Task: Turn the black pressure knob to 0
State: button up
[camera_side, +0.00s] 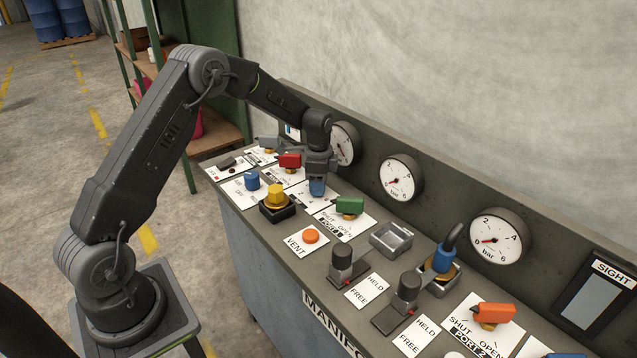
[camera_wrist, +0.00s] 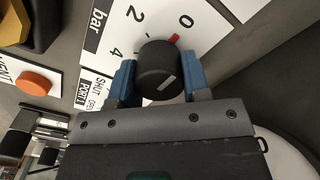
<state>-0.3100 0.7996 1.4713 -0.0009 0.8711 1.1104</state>
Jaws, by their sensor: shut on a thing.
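The black pressure knob (camera_wrist: 160,70) sits on a white dial plate (camera_wrist: 210,50) printed with 0, 2, 4 and "bar". In the wrist view my gripper (camera_wrist: 160,82) has its blue fingers on both sides of the knob and is shut on it. A short white line shows on the knob's face. A red mark (camera_wrist: 174,39) shows at the knob's edge, on the side of the 0; I cannot tell whether it belongs to the knob or the plate. In the side view my gripper (camera_side: 317,187) points down at the panel and hides the knob.
Close to my gripper stand a green handle (camera_side: 349,205), a yellow knob (camera_side: 277,197), a red handle (camera_side: 289,160) and a blue knob (camera_side: 252,180). An orange vent button (camera_side: 311,236) lies nearer the front edge. Gauges (camera_side: 401,178) line the upright back panel.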

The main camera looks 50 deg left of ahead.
jog(key=shift+r, duration=0.1)
jog(key=o, duration=0.9)
notch_tip(320, 180, up, 14)
jog(key=shift+f, duration=0.15)
